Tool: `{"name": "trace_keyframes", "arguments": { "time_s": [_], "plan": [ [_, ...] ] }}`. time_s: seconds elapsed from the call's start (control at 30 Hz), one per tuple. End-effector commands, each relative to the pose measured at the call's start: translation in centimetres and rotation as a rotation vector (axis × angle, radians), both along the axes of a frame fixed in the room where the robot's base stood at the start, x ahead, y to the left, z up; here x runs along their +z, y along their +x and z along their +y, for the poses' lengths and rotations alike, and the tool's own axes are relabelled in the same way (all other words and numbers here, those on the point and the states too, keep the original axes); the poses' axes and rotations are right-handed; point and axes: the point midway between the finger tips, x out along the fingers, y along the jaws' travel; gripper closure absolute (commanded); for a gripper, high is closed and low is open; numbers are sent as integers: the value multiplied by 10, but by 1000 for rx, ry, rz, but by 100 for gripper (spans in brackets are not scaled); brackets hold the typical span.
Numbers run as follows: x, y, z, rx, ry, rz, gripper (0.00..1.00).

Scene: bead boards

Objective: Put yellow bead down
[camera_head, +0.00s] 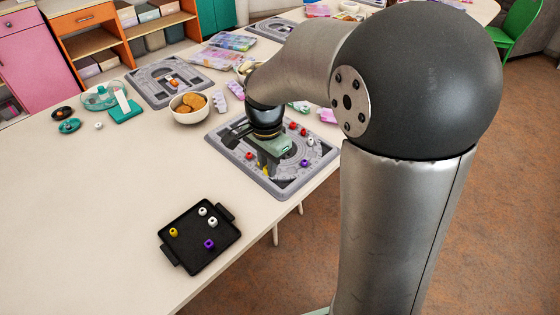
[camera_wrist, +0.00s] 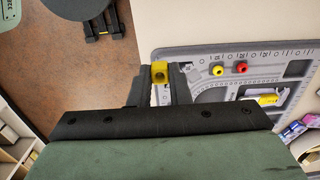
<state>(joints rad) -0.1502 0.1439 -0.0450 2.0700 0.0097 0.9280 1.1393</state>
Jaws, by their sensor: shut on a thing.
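My gripper (camera_wrist: 160,78) is shut on a yellow bead (camera_wrist: 160,71), which sits between the fingertips in the wrist view. In the head view my gripper (camera_head: 268,166) is over the near left part of the grey bead board (camera_head: 284,190). A bit of yellow shows by the fingers there; I cannot tell whether it is the held bead. In the wrist view another yellow bead (camera_wrist: 217,69) and a red bead (camera_wrist: 241,68) sit side by side on the board, right of the fingers. I cannot tell the held bead's height above the board.
A black tray (camera_head: 186,257) on the near table holds a yellow bead (camera_head: 173,231), two white beads and a purple bead (camera_head: 209,243). Other beads sit on the board's right side. A cookie bowl (camera_head: 190,116) and another board (camera_head: 143,85) stand beyond. Table between tray and board is clear.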

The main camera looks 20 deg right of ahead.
Motion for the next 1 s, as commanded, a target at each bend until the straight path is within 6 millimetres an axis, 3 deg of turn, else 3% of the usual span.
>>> {"name": "trace_keyframes", "arguments": {
  "time_s": [0.2, 0.4, 0.77, 1.0],
  "plan": [
    [-25, 52, -23, -4, 0, 4, 100],
    [-62, 82, -36, -2, -1, 3, 100],
    [-89, 103, -44, -1, 0, 2, 100],
    [-117, 102, -44, 0, 0, 1, 100]
  ]
}}
